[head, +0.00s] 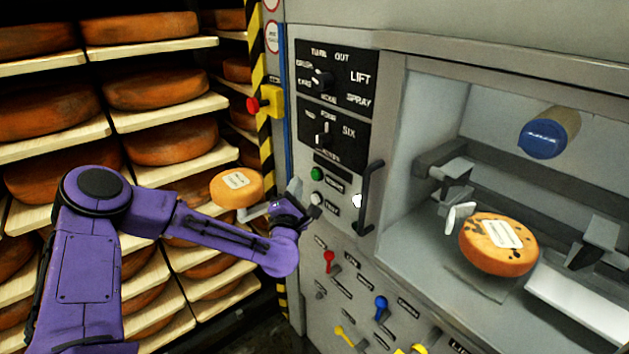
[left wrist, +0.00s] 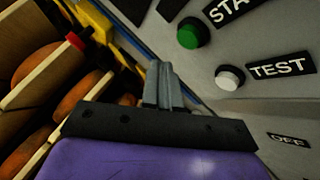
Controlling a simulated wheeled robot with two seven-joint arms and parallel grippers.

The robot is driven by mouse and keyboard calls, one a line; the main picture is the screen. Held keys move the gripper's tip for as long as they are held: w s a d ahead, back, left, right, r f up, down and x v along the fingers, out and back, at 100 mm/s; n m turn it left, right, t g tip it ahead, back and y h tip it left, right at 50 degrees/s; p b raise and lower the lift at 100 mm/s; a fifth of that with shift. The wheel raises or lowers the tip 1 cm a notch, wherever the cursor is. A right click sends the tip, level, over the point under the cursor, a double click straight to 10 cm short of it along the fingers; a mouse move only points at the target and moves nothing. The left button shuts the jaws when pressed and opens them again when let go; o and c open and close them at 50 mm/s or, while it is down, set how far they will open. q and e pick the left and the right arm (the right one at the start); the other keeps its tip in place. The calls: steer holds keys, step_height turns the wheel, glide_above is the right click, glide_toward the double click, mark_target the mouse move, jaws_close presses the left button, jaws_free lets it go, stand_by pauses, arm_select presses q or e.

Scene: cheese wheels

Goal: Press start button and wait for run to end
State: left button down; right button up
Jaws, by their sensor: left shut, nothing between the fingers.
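The green start button (head: 317,174) is on the machine's front panel, above a white button beside the label TEST. In the left wrist view the green button (left wrist: 193,33) is up and to the right of my fingertips, with a partly cut label reading "STA". The white test button (left wrist: 229,77) is right of the fingers. My left gripper (head: 313,205) is at the panel, close to the white button in the head view. Its fingers (left wrist: 163,85) are closed together and empty, apart from the green button. My right gripper is not in view.
A cheese wheel (head: 498,243) with a label sits inside the machine's open bay, below a blue-ended cylinder (head: 545,137). Shelves of cheese wheels stand at left. A red emergency knob (head: 253,105), a black handle (head: 370,197) and colored levers (head: 381,304) are nearby.

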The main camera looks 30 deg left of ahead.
mark_target(315, 175)
arm_select(q)
steer(key=shift+w+d+b, duration=0.2)
steer(key=shift+w, duration=0.35)
steer(key=shift+w+d+b, duration=0.2)
steer(key=shift+w, duration=0.35)
stand_by(1.1)
steer(key=shift+w+d+b, duration=0.2)
steer(key=shift+w+b, duration=0.15)
steer(key=shift+b, duration=0.05)
